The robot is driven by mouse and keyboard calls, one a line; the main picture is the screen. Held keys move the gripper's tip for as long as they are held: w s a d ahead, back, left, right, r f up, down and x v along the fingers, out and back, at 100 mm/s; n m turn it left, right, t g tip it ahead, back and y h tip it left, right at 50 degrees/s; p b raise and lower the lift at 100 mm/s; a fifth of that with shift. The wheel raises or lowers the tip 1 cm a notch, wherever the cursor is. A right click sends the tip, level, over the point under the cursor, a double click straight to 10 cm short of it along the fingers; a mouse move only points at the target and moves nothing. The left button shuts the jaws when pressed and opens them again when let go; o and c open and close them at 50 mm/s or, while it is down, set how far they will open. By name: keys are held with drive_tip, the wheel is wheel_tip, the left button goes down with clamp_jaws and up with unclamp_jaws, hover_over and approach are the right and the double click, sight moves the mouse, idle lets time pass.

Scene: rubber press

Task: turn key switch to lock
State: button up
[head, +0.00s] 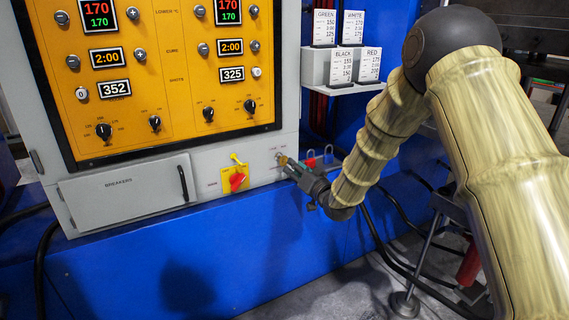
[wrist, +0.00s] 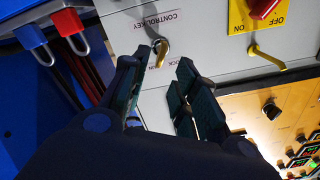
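The key switch (wrist: 162,44) is a small round lock on the grey panel, with a brass key (wrist: 160,56) in it. Printed letters beside it read "CONTROL KEY" and, partly covered, "LOCK". The picture is turned over in the wrist view. My gripper (wrist: 156,80) is open, its two dark fingers apart with the key in line with the gap, by the left fingertip. I cannot tell whether a finger touches the key. In the head view my gripper (head: 289,166) is at the panel, and the key switch (head: 281,158) shows only as a small spot at its tips.
A red rotary switch (head: 237,181) on a yellow plate sits left of the key switch. A red padlock (head: 311,162) and a blue padlock (head: 328,155) hang close on the right. The breakers door (head: 120,195) has a black handle. Card holders (head: 343,68) stand above.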

sight(284, 158)
drive_tip(key=b+x, duration=0.1)
drive_tip(key=x, duration=0.6)
drive_tip(key=shift+w+a, duration=0.15)
drive_tip(key=shift+w, duration=0.15)
clamp_jaws()
